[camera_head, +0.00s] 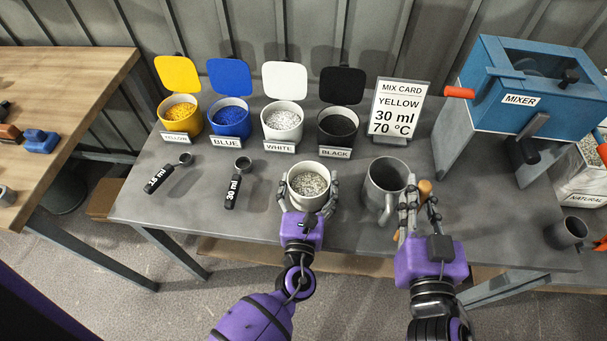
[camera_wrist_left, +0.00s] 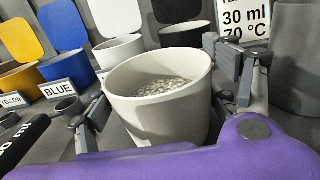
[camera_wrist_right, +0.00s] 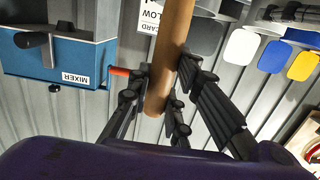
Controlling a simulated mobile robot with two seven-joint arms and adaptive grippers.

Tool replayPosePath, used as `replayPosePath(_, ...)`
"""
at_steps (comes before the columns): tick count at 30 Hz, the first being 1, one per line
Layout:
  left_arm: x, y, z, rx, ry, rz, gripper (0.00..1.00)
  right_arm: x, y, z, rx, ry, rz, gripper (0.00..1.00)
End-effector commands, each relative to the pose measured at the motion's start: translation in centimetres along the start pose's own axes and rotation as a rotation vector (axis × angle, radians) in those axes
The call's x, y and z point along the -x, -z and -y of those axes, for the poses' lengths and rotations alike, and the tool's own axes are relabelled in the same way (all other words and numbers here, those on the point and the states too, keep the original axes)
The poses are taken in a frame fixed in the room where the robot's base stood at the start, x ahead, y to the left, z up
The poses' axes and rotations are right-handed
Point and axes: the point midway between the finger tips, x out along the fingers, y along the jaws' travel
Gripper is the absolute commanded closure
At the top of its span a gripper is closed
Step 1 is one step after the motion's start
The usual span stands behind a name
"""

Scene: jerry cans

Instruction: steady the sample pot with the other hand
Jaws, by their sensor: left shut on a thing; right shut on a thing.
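The sample pot, a cream-white round pot (camera_head: 307,201) with pale pellets inside, stands upright near the front of the grey table. My left gripper (camera_head: 309,188) is shut on it, with fingers on both sides of its wall. The left wrist view shows the pot (camera_wrist_left: 155,115) between those fingers. My right gripper (camera_head: 420,194) is shut on a brown wooden handle (camera_head: 425,187), which shows as a long rod in the right wrist view (camera_wrist_right: 168,55). The far end of the handle is hidden. The right gripper is just right of a grey jug (camera_head: 386,178) and apart from the pot.
Yellow, blue, white and black open-lidded bins line the back, with a mix card (camera_head: 400,108) reading yellow, 30 ml, 70 °C. Two measuring scoops (camera_head: 232,190) lie at left. The blue mixer (camera_head: 535,85) stands at right. A dark cup (camera_head: 567,232) is at the right front.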

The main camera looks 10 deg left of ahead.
Motion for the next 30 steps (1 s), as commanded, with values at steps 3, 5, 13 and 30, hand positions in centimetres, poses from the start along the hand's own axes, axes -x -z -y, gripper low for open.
replayPosePath(3,-0.05,-0.24,0.06,0.001,0.000,0.004,0.54,0.00,0.14,-0.02,0.000,0.000,-0.002,1.00)
replayPosePath(5,-0.06,-0.26,0.06,0.001,0.000,0.004,0.54,0.00,0.17,-0.02,0.000,0.000,-0.002,1.00)
replayPosePath(13,-0.03,0.26,0.03,0.001,0.000,0.002,0.54,0.03,-0.58,-0.01,0.000,0.000,0.007,1.00)
replayPosePath(30,-0.02,0.27,0.04,0.001,0.000,0.001,0.02,0.03,-0.51,-0.01,0.000,0.000,0.006,1.00)
